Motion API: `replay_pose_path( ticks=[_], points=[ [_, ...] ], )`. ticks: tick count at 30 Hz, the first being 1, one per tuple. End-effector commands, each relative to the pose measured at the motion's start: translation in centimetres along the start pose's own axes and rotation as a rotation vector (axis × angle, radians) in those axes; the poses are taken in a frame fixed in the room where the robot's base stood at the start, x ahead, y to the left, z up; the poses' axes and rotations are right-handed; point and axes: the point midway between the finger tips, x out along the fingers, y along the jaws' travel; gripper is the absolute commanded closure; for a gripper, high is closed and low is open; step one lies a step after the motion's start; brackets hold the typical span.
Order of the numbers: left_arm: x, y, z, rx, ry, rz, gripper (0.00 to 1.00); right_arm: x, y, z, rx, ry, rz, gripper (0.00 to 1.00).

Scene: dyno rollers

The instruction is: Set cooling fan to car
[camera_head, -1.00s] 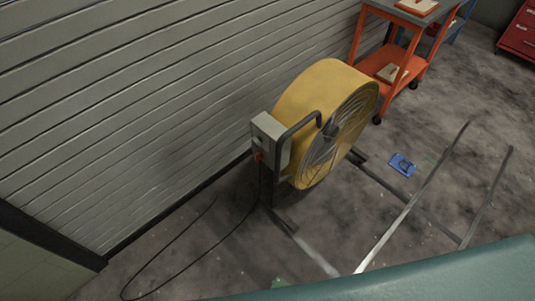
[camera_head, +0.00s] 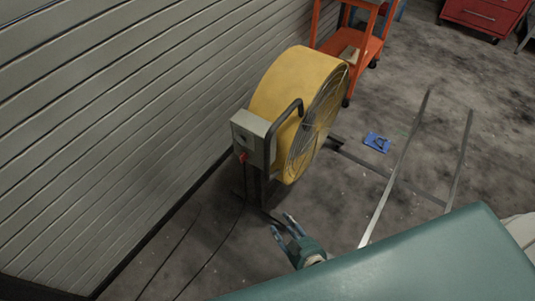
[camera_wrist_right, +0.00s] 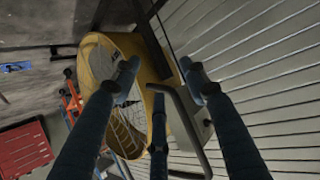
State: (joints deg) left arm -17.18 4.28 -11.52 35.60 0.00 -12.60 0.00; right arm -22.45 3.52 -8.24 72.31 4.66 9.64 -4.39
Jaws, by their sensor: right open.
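The cooling fan (camera_head: 293,80) is a large yellow drum with a wire grille, standing upright on the floor by the slatted wall. It has a dark bent handle (camera_head: 286,115) and a grey control box (camera_head: 250,136) with a small red part. My right gripper (camera_head: 284,226) is open and empty, low in front of the fan and apart from it in the head view. In the right wrist view the fan (camera_wrist_right: 95,45) and its handle (camera_wrist_right: 181,118) show beyond the spread fingers (camera_wrist_right: 160,80). My left gripper is out of view. No car is clearly recognisable.
An orange cart (camera_head: 372,48) stands behind the fan, with a red cabinet (camera_head: 484,18) farther right. Metal rails (camera_head: 398,165) and a blue item (camera_head: 377,142) lie on the floor. A teal surface (camera_head: 420,262) fills the lower right. A cable runs along the floor.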

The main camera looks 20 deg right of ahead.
Motion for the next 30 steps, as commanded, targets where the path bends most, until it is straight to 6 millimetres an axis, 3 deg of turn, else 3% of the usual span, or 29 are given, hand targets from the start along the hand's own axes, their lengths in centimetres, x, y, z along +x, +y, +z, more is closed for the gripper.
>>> replay_pose_path(
  ticks=[1,3,6,9,14,30],
  points=[
    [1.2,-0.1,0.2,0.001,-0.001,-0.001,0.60,0.5,0.3,-3.7,0.006,0.107,0.011,0.56],
    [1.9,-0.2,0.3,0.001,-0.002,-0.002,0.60,0.1,0.8,-9.3,0.013,0.249,0.027,0.56],
    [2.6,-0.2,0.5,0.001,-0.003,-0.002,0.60,-1.3,1.5,-15.5,0.020,0.409,0.048,0.56],
    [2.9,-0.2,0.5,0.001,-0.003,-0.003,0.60,-2.6,2.0,-19.1,0.023,0.501,0.061,0.56],
    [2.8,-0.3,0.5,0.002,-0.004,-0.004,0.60,-2.7,2.3,-21.2,0.025,0.544,0.068,0.56],
    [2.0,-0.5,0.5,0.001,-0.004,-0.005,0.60,5.0,2.8,-25.6,0.024,0.538,0.066,0.56]
  ],
)
